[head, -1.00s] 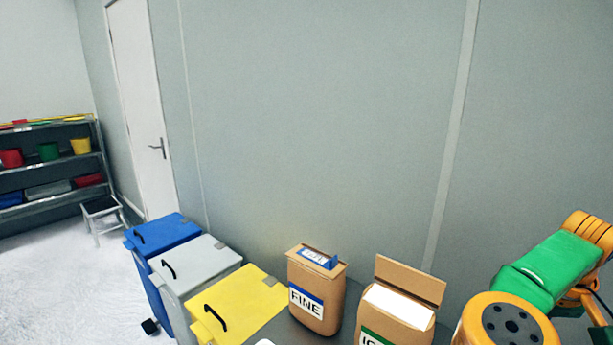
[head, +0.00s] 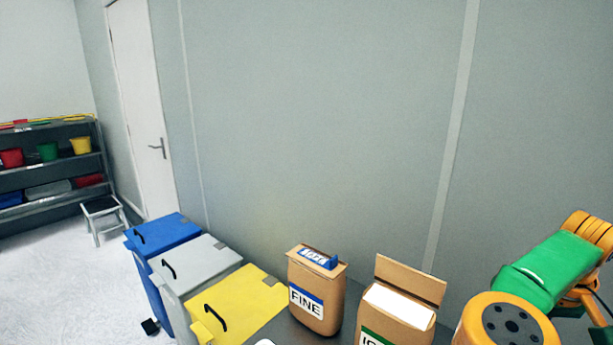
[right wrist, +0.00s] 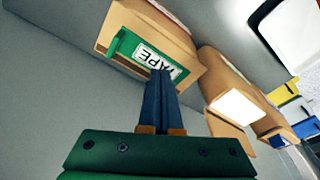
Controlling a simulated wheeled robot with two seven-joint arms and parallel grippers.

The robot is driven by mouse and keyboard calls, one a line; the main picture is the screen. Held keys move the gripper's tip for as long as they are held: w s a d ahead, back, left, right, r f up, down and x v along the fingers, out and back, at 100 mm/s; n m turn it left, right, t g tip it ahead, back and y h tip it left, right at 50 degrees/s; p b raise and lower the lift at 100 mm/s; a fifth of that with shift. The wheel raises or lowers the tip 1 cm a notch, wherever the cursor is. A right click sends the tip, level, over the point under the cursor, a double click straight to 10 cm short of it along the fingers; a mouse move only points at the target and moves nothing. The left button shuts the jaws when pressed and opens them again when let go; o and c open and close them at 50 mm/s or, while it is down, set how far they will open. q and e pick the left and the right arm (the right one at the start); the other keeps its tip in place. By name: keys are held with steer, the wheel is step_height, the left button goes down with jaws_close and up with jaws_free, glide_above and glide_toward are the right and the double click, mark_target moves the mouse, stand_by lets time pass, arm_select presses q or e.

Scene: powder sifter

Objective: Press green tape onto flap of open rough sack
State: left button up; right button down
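In the right wrist view my right gripper (right wrist: 160,75) has its two dark blue fingers together. Their tips are at the green tape (right wrist: 183,71), a flat strip with a white label reading "TAPE" and a raised green end at left. The tape lies along the top of a brown sack (right wrist: 185,43). I see no gap between fingertips and tape, but firm contact cannot be told. This sack and the right gripper's fingers are outside the head view. My left gripper is not in view.
A brown sack (head: 397,308) with raised flap and white content stands beside it; a sack labelled "FINE" (head: 318,300) with blue tape (head: 318,257) is farther left. Yellow (head: 240,305), grey (head: 198,268) and blue (head: 165,232) lidded bins stand left of the sacks.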

steer(key=shift+f+b, duration=0.7)
steer(key=shift+f, duration=0.2)
stand_by(0.4)
step_height(320, 180, up, 8)
steer(key=p, duration=0.7)
stand_by(0.4)
